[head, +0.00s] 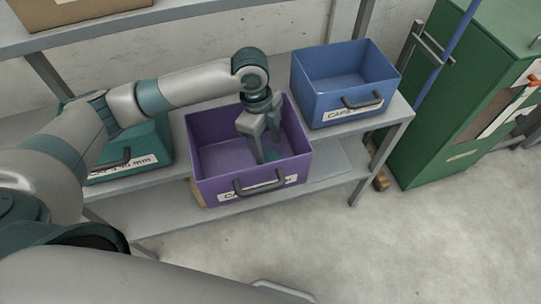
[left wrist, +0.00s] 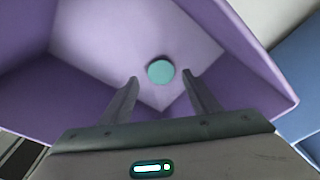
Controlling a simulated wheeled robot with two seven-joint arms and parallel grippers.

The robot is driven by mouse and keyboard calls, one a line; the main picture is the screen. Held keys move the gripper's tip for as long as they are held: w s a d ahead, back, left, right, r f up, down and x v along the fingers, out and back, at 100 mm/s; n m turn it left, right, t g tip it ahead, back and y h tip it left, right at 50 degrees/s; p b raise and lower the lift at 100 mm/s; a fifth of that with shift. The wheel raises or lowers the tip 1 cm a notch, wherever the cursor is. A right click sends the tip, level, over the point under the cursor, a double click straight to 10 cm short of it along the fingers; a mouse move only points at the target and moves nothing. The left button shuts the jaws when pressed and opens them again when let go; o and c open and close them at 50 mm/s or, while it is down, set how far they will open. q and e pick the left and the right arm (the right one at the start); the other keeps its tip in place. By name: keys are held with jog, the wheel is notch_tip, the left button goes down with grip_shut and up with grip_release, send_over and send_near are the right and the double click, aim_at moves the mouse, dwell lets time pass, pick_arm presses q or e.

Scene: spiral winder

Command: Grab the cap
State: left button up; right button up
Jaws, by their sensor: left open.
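The cap is a small teal disc (left wrist: 161,71) lying on the floor of the purple bin (left wrist: 265,68). In the left wrist view my left gripper (left wrist: 161,79) has one finger on each side of the cap in the picture. The gap in depth between the fingertips and the cap is hard to tell. My right gripper is not in view.
A blue bin (head: 345,85) stands to the right on the grey shelf (head: 335,165), and a green bin (head: 135,160) to the left, partly behind my arm. A cardboard box (head: 80,12) is on the upper shelf. A green cabinet (head: 440,120) stands at the right. The purple bin's walls surround the gripper.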

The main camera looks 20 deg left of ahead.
aim_at(270, 157)
pick_arm(q)
jog(key=shift+d+f, duration=0.15)
jog(key=shift+f, duration=0.65)
jog(key=shift+d+f, duration=0.1)
jog(key=shift+f, duration=0.7)
jog(key=c, duration=1)
